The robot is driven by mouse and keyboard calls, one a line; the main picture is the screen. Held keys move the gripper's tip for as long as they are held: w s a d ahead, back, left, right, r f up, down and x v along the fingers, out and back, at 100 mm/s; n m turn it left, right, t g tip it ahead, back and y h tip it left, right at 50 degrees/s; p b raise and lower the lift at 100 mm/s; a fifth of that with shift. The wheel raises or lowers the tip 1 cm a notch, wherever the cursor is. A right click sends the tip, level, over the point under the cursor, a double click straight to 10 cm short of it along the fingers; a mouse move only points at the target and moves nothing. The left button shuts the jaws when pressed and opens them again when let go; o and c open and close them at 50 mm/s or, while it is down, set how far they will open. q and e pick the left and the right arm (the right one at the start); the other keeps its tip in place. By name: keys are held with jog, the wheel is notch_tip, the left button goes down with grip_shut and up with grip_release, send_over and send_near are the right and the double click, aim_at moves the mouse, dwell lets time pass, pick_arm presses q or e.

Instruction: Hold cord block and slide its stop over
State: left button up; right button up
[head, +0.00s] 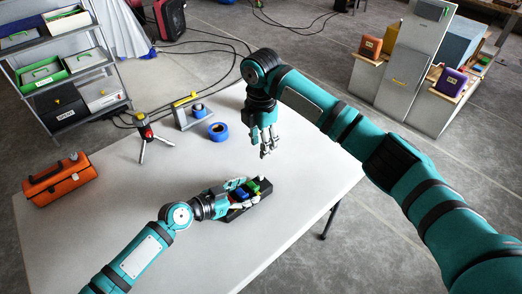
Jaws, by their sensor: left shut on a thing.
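The cord block (261,184) is a small dark block on the white table, with green, blue and red parts on it. My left gripper (238,195) is low at its left side and shut on it, covering part of it. The stop cannot be told apart clearly at this size. My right gripper (268,149) hangs fingers down above the table, behind the block and apart from it. Its fingers look spread, with nothing seen between them.
An orange case (60,183) sits at the table's left. A small tripod (148,136), a blue tape roll (218,131) and a grey stand with a yellow top (190,115) are at the back. The table (310,190) is clear right of the block.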

dwell(0.3)
pick_arm(q)
jog(key=o, duration=1.4)
jog(key=shift+c, duration=0.2)
